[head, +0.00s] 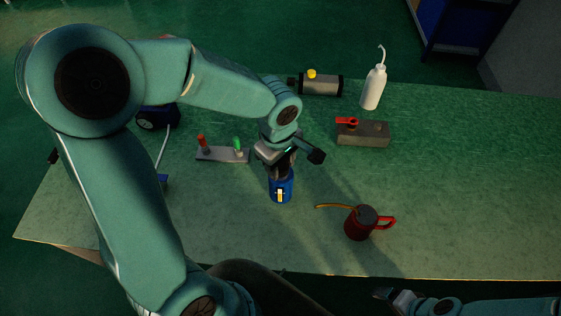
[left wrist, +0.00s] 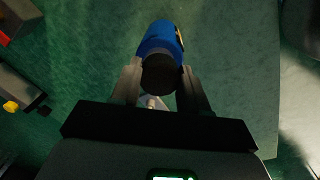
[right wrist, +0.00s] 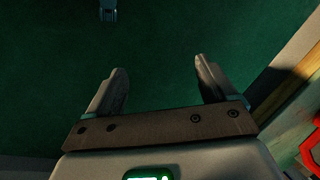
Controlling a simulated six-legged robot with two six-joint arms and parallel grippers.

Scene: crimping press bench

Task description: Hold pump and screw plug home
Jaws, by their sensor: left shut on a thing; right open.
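A grey cylinder with black ends, which looks like the pump (head: 322,85), lies at the back of the bench. A yellow plug or cap (head: 311,74) stands on its top. Both also show at the left edge of the left wrist view, the grey body (left wrist: 20,90) and the yellow cap (left wrist: 10,106). My left gripper (head: 281,168) is shut on the dark top of a blue can (head: 281,190) with a pale label, in front of the pump. The can (left wrist: 160,38) sits between the fingers. My right gripper (right wrist: 162,78) is open and empty, off the bench's front edge.
A white spout bottle (head: 373,88), a grey block with a red lever (head: 362,134), and a dark red jug (head: 361,223) stand to the right. A small plate with red and green handles (head: 222,155) lies left of my gripper. The right side of the bench (head: 480,190) is clear.

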